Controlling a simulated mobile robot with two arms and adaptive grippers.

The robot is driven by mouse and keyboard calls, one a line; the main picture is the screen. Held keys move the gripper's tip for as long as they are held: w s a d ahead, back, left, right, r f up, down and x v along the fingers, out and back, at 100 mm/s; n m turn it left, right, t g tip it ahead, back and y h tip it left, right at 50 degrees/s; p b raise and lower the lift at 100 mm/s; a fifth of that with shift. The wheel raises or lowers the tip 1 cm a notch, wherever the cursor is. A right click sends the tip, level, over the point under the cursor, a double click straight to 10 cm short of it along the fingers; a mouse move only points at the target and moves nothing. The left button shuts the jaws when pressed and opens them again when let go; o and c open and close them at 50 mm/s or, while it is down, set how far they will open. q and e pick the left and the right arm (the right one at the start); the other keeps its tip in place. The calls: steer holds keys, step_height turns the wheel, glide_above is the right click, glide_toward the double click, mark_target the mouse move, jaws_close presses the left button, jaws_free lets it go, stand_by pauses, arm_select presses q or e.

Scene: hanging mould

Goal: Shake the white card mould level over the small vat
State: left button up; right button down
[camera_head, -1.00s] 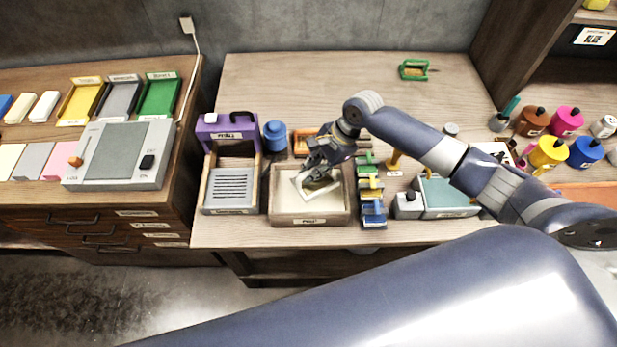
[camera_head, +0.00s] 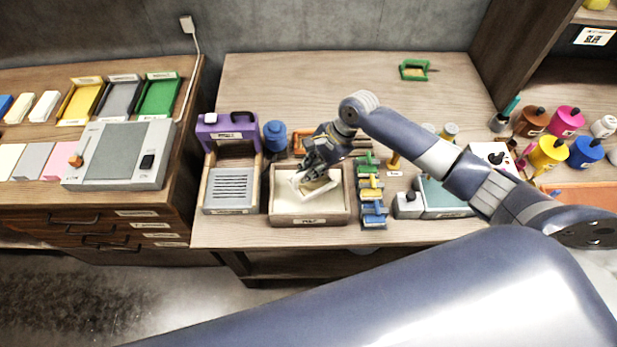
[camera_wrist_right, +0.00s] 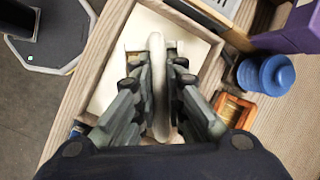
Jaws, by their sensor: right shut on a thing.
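The small vat (camera_head: 345,217) is a wooden box of pale pulp on the bench, with a label on its front. It also shows in the wrist view (camera_wrist_right: 104,45). My right gripper (camera_head: 308,176) is above the vat, shut on the white card mould (camera_head: 328,187), a small white frame within the vat's outline. In the wrist view the mould (camera_wrist_right: 157,75) is a pale upright strip between the fingers (camera_wrist_right: 156,95). The fingers hide part of it, and I cannot tell how level it is or whether it touches the pulp. My left gripper is not in view.
Coloured clamps (camera_head: 371,190) line the vat's right side.

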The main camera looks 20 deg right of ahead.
steer(key=shift+s+d, duration=0.15)
steer(key=shift+d, duration=0.35)
steer(key=shift+a, duration=0.1)
steer(key=shift+w+a, duration=0.3)
steer(key=shift+a, duration=0.55)
steer(key=shift+w+a, duration=0.25)
steer(key=shift+a, duration=0.6)
steer(key=shift+s+d, duration=0.3)
steer(key=shift+d, duration=0.6)
steer(key=shift+s+d, duration=0.25)
steer(key=shift+d, duration=0.65)
steer(key=shift+a, duration=0.1)
steer(key=shift+w+a, duration=0.3)
steer(key=shift+a, duration=0.5)
